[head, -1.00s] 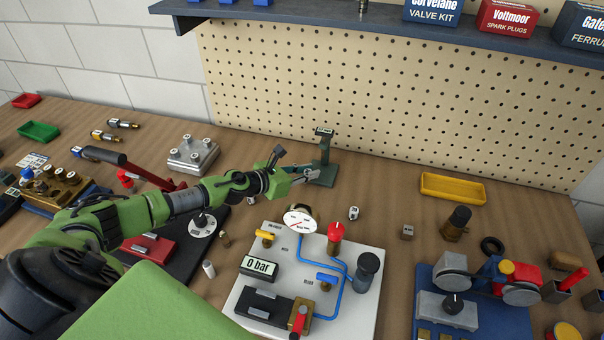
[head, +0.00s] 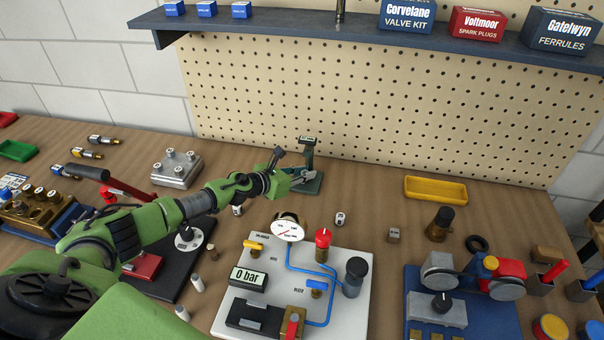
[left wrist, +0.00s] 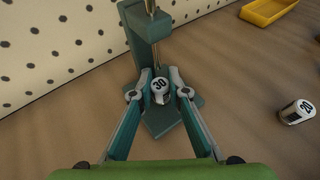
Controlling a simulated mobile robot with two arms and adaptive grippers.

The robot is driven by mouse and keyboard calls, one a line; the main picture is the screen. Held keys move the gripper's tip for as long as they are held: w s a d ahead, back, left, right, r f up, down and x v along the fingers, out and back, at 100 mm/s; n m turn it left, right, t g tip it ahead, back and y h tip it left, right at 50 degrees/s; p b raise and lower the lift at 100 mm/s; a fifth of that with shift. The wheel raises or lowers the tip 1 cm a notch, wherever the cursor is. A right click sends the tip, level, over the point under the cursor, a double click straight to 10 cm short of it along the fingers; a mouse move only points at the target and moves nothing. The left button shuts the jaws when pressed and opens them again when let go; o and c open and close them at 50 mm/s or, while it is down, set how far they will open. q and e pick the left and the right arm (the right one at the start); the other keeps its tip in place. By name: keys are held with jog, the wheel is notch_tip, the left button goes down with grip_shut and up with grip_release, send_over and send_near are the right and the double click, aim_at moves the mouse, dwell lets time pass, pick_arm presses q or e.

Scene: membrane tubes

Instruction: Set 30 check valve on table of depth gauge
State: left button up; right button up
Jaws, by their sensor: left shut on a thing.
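The depth gauge (head: 308,158) is a dark green stand with a small display on top, near the pegboard in the head view. Its upright (left wrist: 148,45) and flat base table (left wrist: 165,122) show in the left wrist view. The 30 check valve (left wrist: 160,87) is a small white and dark piece marked 30, between my left fingertips and in front of the upright. My left gripper (head: 311,175) is shut on it over the base table; it also shows in the left wrist view (left wrist: 160,93). I cannot tell whether the valve touches the table. My right gripper is not in view.
A valve marked 20 (left wrist: 296,112) lies to the right; it also shows in the head view (head: 340,219). A white panel (head: 350,310) with a dial, knobs and blue tubing is in front. A yellow tray (head: 436,190) is at right. Bare wood lies between gauge and tray.

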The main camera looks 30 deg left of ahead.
pick_arm(q)
jog(key=shift+w+r, duration=0.35)
jog(key=shift+r, duration=0.2)
jog(key=o, duration=1)
jog(key=shift+w, duration=0.1)
jog(key=shift+w+d+f, duration=0.25)
jog(key=shift+w+f, duration=0.1)
jog(key=shift+s+a+r, duration=0.15)
jog(key=shift+s+a, duration=0.1)
jog(key=shift+s, duration=0.4)
jog(key=v, duration=0.9)
jog(key=shift+s+a, duration=0.1)
jog(key=shift+s, duration=0.2)
jog(key=shift+s+a+r, duration=0.15)
jog(key=shift+s+r, duration=0.15)
jog(key=shift+s, duration=0.1)
